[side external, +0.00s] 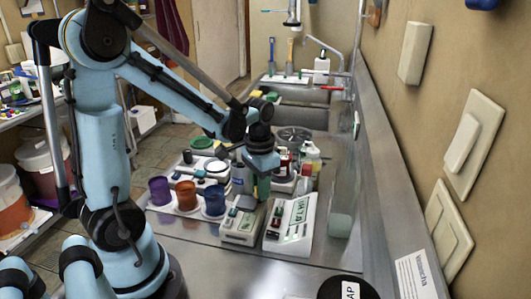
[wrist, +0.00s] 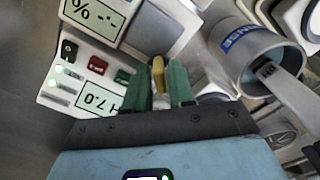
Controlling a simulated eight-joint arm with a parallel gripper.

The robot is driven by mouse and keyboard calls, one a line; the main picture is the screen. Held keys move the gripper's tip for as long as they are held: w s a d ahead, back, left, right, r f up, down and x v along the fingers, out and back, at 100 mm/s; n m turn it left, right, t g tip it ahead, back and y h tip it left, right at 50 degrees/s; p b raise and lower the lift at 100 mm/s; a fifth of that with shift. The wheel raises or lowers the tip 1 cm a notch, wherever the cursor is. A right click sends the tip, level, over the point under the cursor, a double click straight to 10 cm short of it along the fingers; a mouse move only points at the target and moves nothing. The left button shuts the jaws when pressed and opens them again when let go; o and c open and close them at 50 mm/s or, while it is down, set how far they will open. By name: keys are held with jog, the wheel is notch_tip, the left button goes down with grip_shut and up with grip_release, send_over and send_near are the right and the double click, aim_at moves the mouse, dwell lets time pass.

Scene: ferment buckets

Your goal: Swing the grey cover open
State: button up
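A flat grey panel (wrist: 152,28), which looks like the grey cover, sits beside the "%" display of a white meter (wrist: 95,15) in the wrist view. I cannot make the cover out clearly in the side view. My gripper (side external: 263,188) points down behind the small white meters on the steel counter. In the wrist view the green fingers of my gripper (wrist: 161,82) are a narrow gap apart, just short of the grey panel. A slim yellow thing (wrist: 158,75) shows in that gap; I cannot tell whether it is gripped or lies beyond.
A white meter reading 7.0 (wrist: 75,85) is left of my fingers, and a grey cup (wrist: 240,55) is at their right. Purple (side external: 160,190), orange (side external: 185,195) and blue (side external: 214,199) cups stand left of the meters.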

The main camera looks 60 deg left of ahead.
grip_shut()
jog(key=shift+m, duration=0.4)
jog(key=m, duration=0.4)
jog(key=shift+m, duration=0.3)
jog(key=m, duration=0.4)
jog(key=shift+m, duration=0.4)
jog(key=shift+o, duration=1.6)
grip_release()
jog(key=shift+r, duration=0.1)
notch_tip(320, 180, up, 12)
